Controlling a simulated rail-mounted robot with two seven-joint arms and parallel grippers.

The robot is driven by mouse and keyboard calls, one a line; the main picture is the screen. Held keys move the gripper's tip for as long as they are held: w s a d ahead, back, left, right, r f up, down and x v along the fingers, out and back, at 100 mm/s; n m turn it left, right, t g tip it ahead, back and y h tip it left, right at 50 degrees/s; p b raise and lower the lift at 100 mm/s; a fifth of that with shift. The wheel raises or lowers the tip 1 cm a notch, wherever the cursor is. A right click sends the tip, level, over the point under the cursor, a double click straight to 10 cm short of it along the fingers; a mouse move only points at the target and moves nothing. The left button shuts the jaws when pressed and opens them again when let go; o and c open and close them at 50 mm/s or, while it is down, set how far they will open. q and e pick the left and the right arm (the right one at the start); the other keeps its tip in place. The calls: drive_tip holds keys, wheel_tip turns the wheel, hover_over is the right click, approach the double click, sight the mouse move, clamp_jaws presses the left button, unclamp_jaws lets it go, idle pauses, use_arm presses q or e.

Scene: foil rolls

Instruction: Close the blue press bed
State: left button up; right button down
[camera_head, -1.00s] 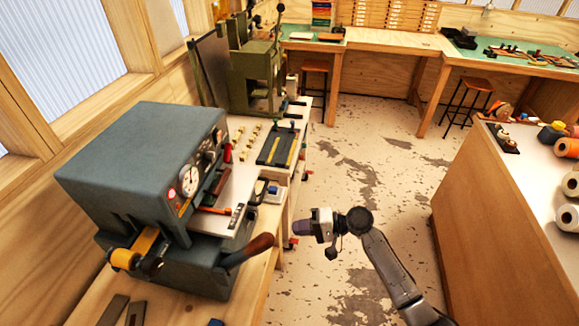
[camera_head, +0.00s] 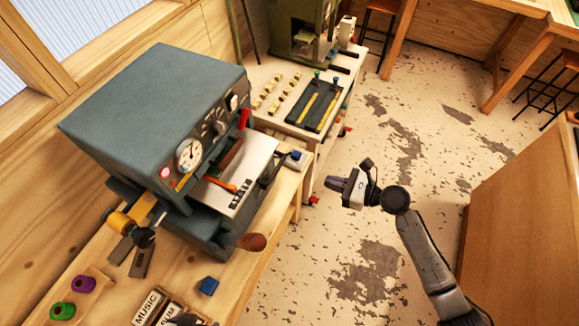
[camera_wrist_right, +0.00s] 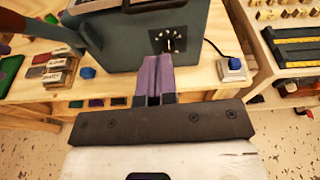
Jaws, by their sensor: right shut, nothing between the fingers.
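The blue-grey press (camera_head: 150,105) stands on the wooden bench at the left in the head view. Its flat metal bed (camera_head: 240,175) sticks out from the front, with an orange-handled tool and small dark blocks on it. My right gripper (camera_head: 332,184) is shut and empty, to the right of the bed and apart from it, beyond the bench edge.
A wooden-handled lever (camera_head: 250,242) juts from the press's lower front. A small box with a blue button (camera_head: 294,157) sits beside the bed, near the bench edge. A dark tray (camera_head: 315,105) lies behind.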

use_arm(q)
drive_tip(key=shift+w+d+r, duration=0.1)
drive_tip(key=shift+w+r, duration=0.1)
drive_tip(key=shift+w, duration=0.1)
use_arm(e)
drive_tip(key=x, duration=1.4)
drive_tip(key=shift+m, duration=0.3)
